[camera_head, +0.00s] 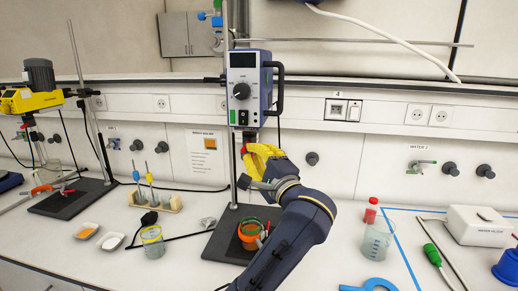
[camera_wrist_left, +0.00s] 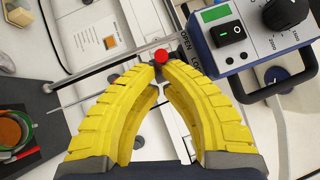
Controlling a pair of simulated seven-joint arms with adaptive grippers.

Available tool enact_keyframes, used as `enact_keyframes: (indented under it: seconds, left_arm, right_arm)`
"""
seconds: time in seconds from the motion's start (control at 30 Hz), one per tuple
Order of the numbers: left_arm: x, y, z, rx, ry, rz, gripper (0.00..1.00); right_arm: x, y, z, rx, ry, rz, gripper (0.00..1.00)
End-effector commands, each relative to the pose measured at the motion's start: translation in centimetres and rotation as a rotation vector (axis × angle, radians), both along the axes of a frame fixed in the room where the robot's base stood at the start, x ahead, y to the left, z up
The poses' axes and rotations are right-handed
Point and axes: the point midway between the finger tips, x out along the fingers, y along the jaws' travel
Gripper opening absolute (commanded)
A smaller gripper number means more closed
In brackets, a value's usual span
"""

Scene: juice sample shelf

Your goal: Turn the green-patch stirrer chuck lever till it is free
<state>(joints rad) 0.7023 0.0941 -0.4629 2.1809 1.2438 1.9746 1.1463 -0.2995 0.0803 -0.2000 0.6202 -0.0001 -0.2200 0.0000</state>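The green-patch stirrer (camera_head: 249,88) is a blue and white box on a stand in the middle of the head view. Its green patch also shows in the left wrist view (camera_wrist_left: 215,13). Below it, the chuck lever's red knob (camera_wrist_left: 161,57) shows beside the OPEN and LOCK lettering. My left gripper (camera_head: 250,152) is just under the stirrer. Its yellow fingers (camera_wrist_left: 160,68) curve in, and their tips close on the red knob. The chuck and the rest of the lever are mostly hidden. My right gripper is not in view.
A yellow stirrer (camera_head: 31,99) is at the left. A glass beaker (camera_head: 376,240) and a red-capped bottle (camera_head: 371,210) stand right of my arm. A stirrer rack (camera_head: 155,201) stands at left.

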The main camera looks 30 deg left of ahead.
Motion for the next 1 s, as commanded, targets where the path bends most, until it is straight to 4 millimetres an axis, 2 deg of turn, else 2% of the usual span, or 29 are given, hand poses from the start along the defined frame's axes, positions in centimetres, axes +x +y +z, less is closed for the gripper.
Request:
enact_keyframes:
  seconds: [1.0]
  left_arm:
    - [-0.5, 0.7, 0.0, -0.001, 0.000, -0.017, 0.00]
  right_arm:
    - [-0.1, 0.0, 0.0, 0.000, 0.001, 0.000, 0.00]
